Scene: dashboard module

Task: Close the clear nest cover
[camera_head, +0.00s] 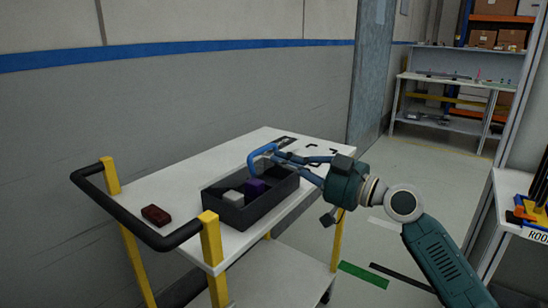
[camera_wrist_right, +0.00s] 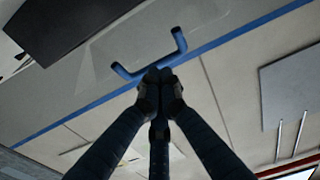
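A blue U-shaped handle (camera_head: 262,149) stands up over the black tray (camera_head: 236,217) on the white cart; it also shows in the right wrist view (camera_wrist_right: 134,74). The clear cover itself is hard to make out in either view. My right gripper (camera_head: 279,156) reaches in from the right, its fingers drawn together at the handle. In the right wrist view its fingertips (camera_wrist_right: 158,79) meet at the handle's bar and partly cover it. The tray holds a white block (camera_head: 233,197) and a purple block (camera_head: 255,187). My left gripper is out of view.
A dark red block (camera_head: 155,215) lies on the cart top (camera_head: 165,185) left of the tray. The cart's black push rail (camera_head: 135,225) with yellow posts is at the near left. A wall stands behind the cart. A shelf with coloured parts is at the right edge.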

